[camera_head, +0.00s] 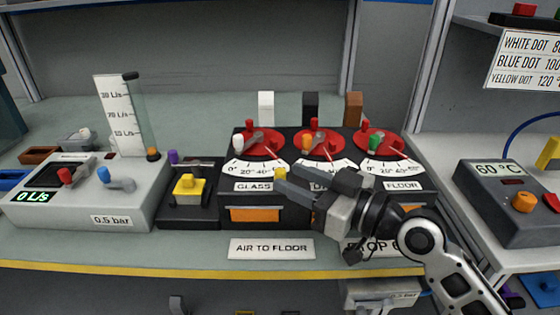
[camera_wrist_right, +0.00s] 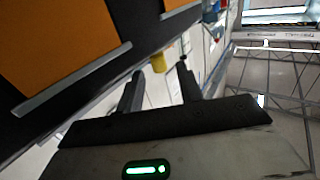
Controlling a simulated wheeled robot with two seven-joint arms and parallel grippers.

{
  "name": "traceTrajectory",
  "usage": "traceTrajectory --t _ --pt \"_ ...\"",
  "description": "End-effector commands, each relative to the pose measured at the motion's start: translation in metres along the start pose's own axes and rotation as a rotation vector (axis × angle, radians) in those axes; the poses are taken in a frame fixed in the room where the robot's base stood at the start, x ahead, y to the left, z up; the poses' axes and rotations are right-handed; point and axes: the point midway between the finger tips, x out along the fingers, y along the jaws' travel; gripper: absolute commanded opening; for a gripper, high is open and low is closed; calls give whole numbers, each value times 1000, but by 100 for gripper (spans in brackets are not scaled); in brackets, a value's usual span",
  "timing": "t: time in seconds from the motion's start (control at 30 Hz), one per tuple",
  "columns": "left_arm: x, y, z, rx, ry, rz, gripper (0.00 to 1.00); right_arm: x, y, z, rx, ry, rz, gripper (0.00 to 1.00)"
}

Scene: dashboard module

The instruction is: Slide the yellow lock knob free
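A small yellow knob (camera_head: 280,173) stands at the front of the black dial module (camera_head: 218,210), between the two orange panels. My right gripper (camera_head: 303,180) reaches in from the right in front of the module, its fingers spread and its tips near the knob. In the right wrist view the yellow knob (camera_wrist_right: 158,62) shows just beyond the gap between the open fingers (camera_wrist_right: 160,72), nearer the left finger. I see no finger gripping it. The right orange panel is partly hidden by the gripper. My left gripper is not in view.
Three red dials (camera_head: 322,145) with coloured knobs top the module. A black box with a yellow block (camera_head: 188,185) and a grey flow meter unit (camera_head: 130,195) stand to the left. A sign, AIR TO FLOOR (camera_head: 271,248), is in front. A temperature box (camera_head: 508,205) is right.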

Motion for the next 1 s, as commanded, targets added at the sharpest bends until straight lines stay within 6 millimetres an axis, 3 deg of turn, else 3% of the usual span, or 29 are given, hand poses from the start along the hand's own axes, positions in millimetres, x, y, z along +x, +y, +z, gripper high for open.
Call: traceTrajectory --t 0.1,0.23,0.6,0.63,0.77,1.0 --pt "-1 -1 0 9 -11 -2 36 20 0 -2 1 1 -1 37" --pt "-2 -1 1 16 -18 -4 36 33 0 -1 0 0 0 37" --pt "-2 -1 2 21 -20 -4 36 39 0 1 -2 -1 0 37" --pt "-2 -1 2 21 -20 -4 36 38 0 1 -2 -1 0 34" --pt "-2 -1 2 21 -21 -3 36 38 0 1 -1 -1 0 0" --pt "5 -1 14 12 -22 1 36 38 2 5 -4 1 -15 0"
